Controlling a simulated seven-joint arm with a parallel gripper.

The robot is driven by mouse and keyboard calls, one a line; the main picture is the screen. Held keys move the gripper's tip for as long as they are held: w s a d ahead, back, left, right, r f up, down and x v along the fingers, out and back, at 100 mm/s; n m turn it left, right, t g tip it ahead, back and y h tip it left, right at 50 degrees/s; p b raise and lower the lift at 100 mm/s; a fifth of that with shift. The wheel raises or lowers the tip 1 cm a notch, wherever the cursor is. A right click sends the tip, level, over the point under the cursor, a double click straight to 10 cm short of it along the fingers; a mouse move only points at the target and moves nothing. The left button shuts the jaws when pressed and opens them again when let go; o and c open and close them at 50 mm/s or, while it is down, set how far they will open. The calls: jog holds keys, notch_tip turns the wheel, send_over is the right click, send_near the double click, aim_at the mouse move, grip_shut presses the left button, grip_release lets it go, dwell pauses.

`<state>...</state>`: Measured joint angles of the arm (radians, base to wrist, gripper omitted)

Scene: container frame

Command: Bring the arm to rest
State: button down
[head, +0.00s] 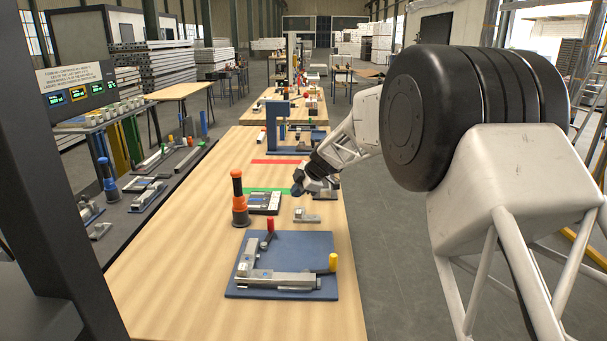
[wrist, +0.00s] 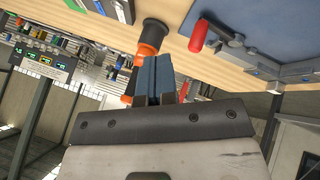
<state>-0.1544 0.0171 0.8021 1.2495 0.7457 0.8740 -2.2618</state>
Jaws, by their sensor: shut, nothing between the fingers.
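My gripper (head: 298,188) is at the end of my white arm, over the wooden table (head: 180,290) in the head view. It is near a small grey metal part (head: 306,215) and a dark fixture (head: 264,202). In the wrist view the blue fingers of my gripper (wrist: 154,70) are together with nothing between them. An orange and black tool (wrist: 152,38) appears just beyond the fingertips in that view; I cannot tell the gap. The same kind of tool (head: 239,198) stands upright to the left of the gripper in the head view.
A blue plate (head: 318,245) with metal clamps, a red handle (head: 270,225) and a yellow handle (head: 333,262) lies at the front of the table. A blue stand (head: 283,125) is farther back. A dark side bench (head: 130,205) with parts runs along the left. Bare table lies at front left.

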jog(key=s+d+r+m+h, duration=0.1)
jog(key=s+d+r+m, duration=0.35)
jog(key=s, duration=0.55)
jog(key=s+d+r+m+h, duration=0.1)
jog(key=s+d+r+m, duration=0.3)
jog(key=s, duration=0.6)
jog(key=s+d+r+m+h, duration=0.2)
jog(key=s+d+r+m, duration=0.15)
jog(key=s+d, duration=0.4)
jog(key=s+d+f+m+h, duration=0.1)
jog(key=s+d+m, duration=0.1)
jog(key=s, duration=0.8)
jog(key=s+d+f+m+h, duration=0.1)
jog(key=s+d+m, duration=0.2)
jog(key=s, duration=0.8)
jog(key=s+d+f+m+h, duration=0.1)
jog(key=s+d+f+m, duration=0.1)
jog(key=s+m, duration=0.4)
jog(key=s, duration=0.4)
jog(key=shift+s+d, duration=0.25)
